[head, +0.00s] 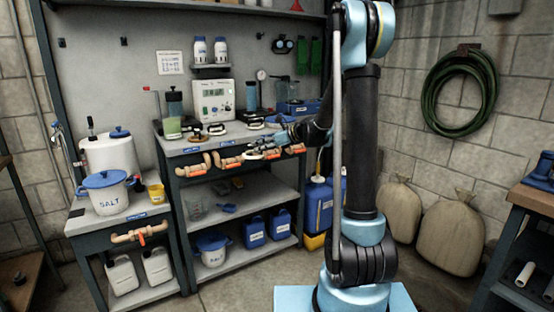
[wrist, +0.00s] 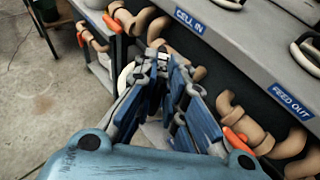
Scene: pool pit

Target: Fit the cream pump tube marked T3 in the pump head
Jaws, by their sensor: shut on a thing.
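My gripper (head: 272,146) is at the front edge of the workbench, just below its top. In the wrist view my gripper (wrist: 155,62) is shut, and a cream curved tube (wrist: 124,78) shows beside its fingertips. The cream tube (head: 256,156) also shows at the fingertips in the head view, apart from the bench top. Most of it is hidden by the fingers, and I cannot read a T3 mark. More cream loops lie on the bench top, one at the right in the wrist view (wrist: 308,58). I cannot make out the pump head for certain.
Orange-handled pipe fittings (wrist: 240,125) run along the bench front, close to my gripper. The bench (head: 185,149) carries a white control box (head: 213,103) and a green-filled container (head: 173,112). A salt bucket (head: 108,196) stands on the lower bench at left.

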